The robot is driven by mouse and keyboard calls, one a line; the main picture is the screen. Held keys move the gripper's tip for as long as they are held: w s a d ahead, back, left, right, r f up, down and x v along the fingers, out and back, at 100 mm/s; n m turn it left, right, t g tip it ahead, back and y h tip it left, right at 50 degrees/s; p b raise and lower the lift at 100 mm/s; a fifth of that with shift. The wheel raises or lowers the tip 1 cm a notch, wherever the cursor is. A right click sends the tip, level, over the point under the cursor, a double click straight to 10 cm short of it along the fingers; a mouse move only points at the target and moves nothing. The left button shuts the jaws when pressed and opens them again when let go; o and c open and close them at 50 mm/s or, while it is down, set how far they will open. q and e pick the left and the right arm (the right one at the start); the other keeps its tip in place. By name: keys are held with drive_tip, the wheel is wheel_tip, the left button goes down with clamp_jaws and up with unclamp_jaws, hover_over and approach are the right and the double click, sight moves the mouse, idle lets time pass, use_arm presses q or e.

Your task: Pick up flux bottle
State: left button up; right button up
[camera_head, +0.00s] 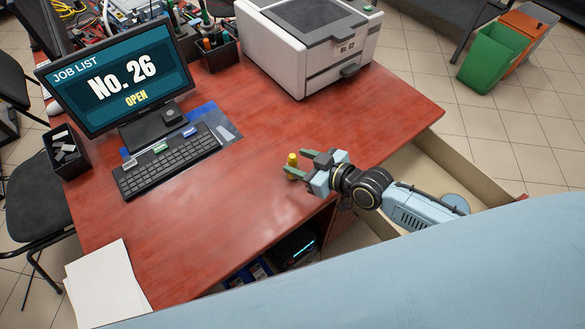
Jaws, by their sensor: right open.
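A small yellow bottle (292,160), which looks like the flux bottle, stands upright on the red-brown desk (240,215) near its right part. My right gripper (294,163) reaches in from the right, low over the desk. Its two green-grey fingers are apart, with the bottle at or between the fingertips. I cannot tell whether a finger touches it. The lower part of the bottle is partly hidden by the near finger. My left gripper is not in view.
A white printer (300,50) stands behind the gripper. A monitor (120,75) and a keyboard (166,160) are at the left, with paper sheets (118,285) at the front left. An open drawer (465,165) juts out under the right edge. The middle of the desk is clear.

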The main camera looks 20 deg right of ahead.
drive_tip(key=x, duration=0.5)
drive_tip(key=shift+b, duration=0.35)
clamp_jaws()
